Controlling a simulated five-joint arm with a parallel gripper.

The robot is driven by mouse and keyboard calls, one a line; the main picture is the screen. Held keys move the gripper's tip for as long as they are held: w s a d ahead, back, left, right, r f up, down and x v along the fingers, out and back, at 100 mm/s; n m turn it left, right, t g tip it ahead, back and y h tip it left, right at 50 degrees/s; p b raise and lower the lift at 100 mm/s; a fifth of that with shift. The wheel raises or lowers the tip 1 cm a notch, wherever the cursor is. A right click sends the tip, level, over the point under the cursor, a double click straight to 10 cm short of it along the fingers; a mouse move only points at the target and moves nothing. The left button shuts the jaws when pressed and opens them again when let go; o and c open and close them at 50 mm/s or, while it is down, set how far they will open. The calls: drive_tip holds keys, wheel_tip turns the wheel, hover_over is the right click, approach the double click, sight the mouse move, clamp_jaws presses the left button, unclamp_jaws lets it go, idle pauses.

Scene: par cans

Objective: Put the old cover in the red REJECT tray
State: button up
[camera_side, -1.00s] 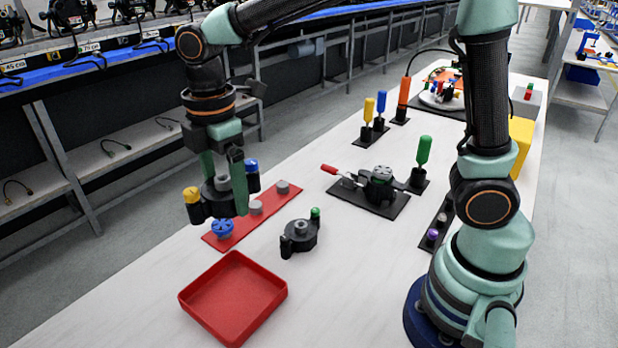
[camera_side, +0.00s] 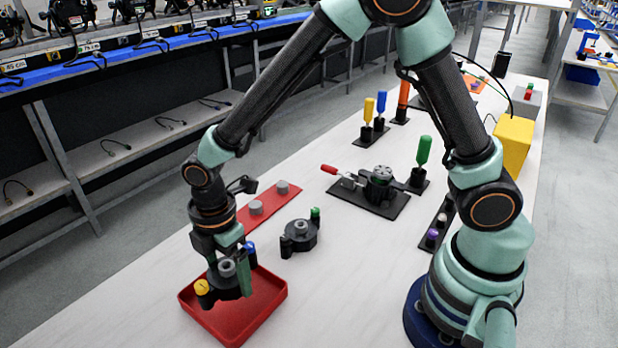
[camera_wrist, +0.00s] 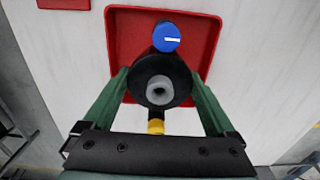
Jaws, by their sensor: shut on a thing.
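A black cover (camera_side: 227,268) with a grey hub, a yellow knob and a blue knob is held in my gripper (camera_side: 228,284). In the wrist view the cover (camera_wrist: 148,68) sits between the two green fingers of my gripper (camera_wrist: 160,84), which are shut on its body. The blue knob points away from my wrist and the yellow knob towards it. The red tray (camera_side: 281,293) lies under the cover; its red wall (camera_wrist: 211,40) also shows in the wrist view. The cover is over the tray's back left part. I cannot tell whether it touches the floor.
Another black cover (camera_side: 300,236) with a green knob lies on the table behind the tray. A red strip (camera_side: 270,204) with grey pegs lies further back, partly hidden by my arm. A black fixture (camera_side: 378,192) with a red handle stands mid-table. The table right of the tray is clear.

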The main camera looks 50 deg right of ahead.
sight(232, 288)
drive_tip(key=shift+f, duration=2.3)
drive_tip(key=shift+f, duration=0.15)
drive_tip(key=o, duration=0.9)
wheel_tip(232, 288, up, 12)
drive_tip(key=shift+r, duration=0.1)
drive_tip(key=s+d+r+m+t, duration=0.2)
drive_tip(key=d+r+m, duration=0.2)
drive_tip(key=d+m, duration=0.2)
drive_tip(key=s+d+r+m+t, duration=0.1)
drive_tip(key=s+d+r+m, duration=0.1)
drive_tip(key=d+r+m, duration=0.2)
drive_tip(key=s+d+r+m+t, duration=0.2)
drive_tip(key=d+r+m, duration=0.2)
drive_tip(key=d+m, duration=0.4)
drive_tip(key=shift+s+d+t, duration=0.25)
drive_tip(key=shift+d+t, duration=0.05)
drive_tip(key=shift+d, duration=0.25)
